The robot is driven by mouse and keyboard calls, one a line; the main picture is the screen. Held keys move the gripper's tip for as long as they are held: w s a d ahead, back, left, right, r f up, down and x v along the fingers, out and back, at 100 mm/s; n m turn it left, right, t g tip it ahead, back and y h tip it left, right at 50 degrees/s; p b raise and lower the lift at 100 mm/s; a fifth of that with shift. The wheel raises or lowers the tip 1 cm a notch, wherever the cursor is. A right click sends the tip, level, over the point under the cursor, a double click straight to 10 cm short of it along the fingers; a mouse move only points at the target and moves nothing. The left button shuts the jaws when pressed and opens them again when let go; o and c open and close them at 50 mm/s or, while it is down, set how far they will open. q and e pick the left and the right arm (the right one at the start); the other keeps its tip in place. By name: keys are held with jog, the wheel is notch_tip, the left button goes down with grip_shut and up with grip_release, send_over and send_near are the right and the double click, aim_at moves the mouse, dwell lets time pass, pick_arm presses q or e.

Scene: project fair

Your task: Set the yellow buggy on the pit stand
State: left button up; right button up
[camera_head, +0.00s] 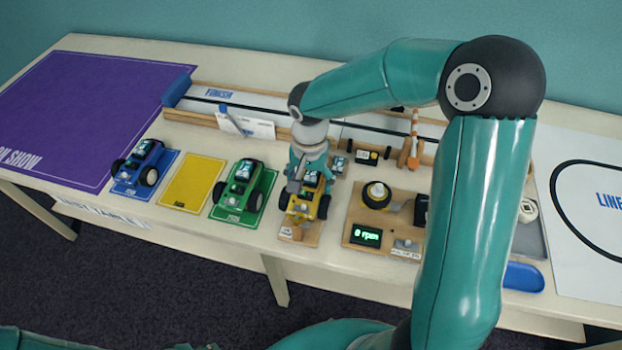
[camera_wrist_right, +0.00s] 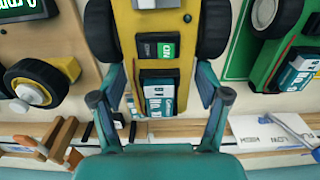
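The yellow buggy (camera_head: 304,203) is at the wooden pit stand (camera_head: 300,235), upright, with its dark wheels at the sides. It looks to be on the stand, but the contact under it is hidden. My right gripper (camera_head: 309,170) is over the buggy's far end. In the right wrist view, the gripper's fingers (camera_wrist_right: 160,92) are on either side of the buggy's narrow yellow body (camera_wrist_right: 160,22). A small gap shows between the fingers and the body, so the gripper looks open. My left gripper does not show.
A blue buggy (camera_head: 139,163) and a green buggy (camera_head: 241,186) stand on mats, with an empty yellow mat (camera_head: 192,183) between them. A wheel tester with a green display (camera_head: 367,235) is right of the stand. A track (camera_head: 262,107) runs behind.

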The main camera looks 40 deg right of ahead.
jog(key=shift+o, duration=0.8)
notch_tip(320, 180, up, 12)
